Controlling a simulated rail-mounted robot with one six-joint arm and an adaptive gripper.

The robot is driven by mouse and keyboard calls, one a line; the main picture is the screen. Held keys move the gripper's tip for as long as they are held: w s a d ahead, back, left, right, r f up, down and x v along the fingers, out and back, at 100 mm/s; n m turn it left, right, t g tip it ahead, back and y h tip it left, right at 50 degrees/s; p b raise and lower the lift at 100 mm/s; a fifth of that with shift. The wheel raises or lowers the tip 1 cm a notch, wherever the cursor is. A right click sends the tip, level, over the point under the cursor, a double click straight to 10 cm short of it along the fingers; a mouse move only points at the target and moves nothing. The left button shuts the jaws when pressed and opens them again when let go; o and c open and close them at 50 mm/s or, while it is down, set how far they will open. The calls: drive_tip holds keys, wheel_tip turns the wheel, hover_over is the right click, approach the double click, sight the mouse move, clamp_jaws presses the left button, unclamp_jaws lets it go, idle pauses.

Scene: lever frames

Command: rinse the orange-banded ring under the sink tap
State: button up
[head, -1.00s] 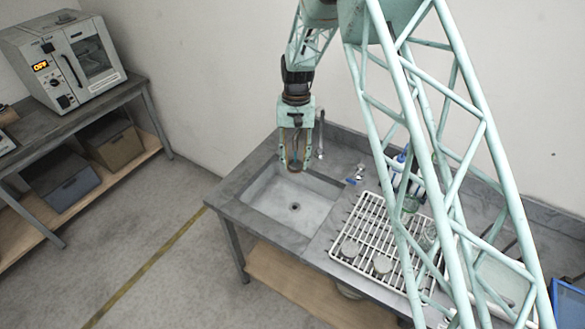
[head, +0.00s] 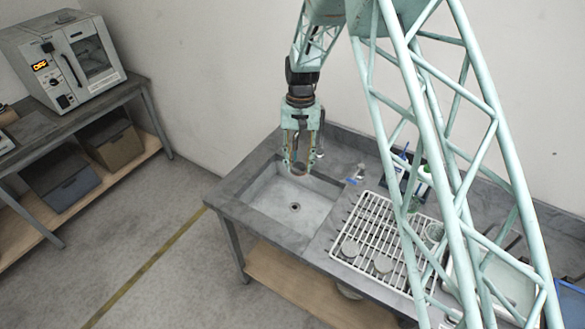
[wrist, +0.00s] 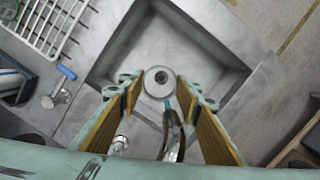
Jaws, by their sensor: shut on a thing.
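My gripper (head: 300,163) points down over the rear part of the sink (head: 262,208), in front of the tap (head: 320,140). It is shut on a small round ring (head: 299,169), held above the basin floor. In the wrist view, the ring (wrist: 158,82) is a grey disc with a dark centre between the fingertips; no orange band can be made out. A dark metal piece, seemingly the tap spout (wrist: 174,135), reaches in between the fingers close to the ring. No water stream is clear. A blue-handled valve (head: 355,180) stands right of the basin.
A white wire rack (head: 375,235) with a few round pieces lies right of the sink. A bench with an oven (head: 68,62) is at far left. The floor between is clear.

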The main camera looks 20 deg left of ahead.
drive_tip(key=shift+s+d+b, duration=0.25)
drive_tip(key=shift+s+d, duration=0.2)
drive_tip(key=shift+d, duration=0.4)
drive_tip(key=shift+s+d+b, duration=0.3)
drive_tip(key=shift+s+d, duration=0.2)
drive_tip(key=shift+d, duration=0.4)
drive_tip(key=shift+s+d+b, duration=0.25)
drive_tip(key=shift+s+d, duration=0.2)
drive_tip(key=shift+d, duration=0.4)
drive_tip(key=shift+d+r, duration=0.1)
drive_tip(key=shift+d, duration=0.05)
drive_tip(key=s+d+r, duration=0.2)
drive_tip(key=d+r, duration=0.1)
drive_tip(key=d, duration=0.1)
drive_tip(key=shift+s+r, duration=0.2)
drive_tip(key=shift+r, duration=0.2)
idle(0.7)
drive_tip(key=shift+d, duration=0.1)
idle(0.4)
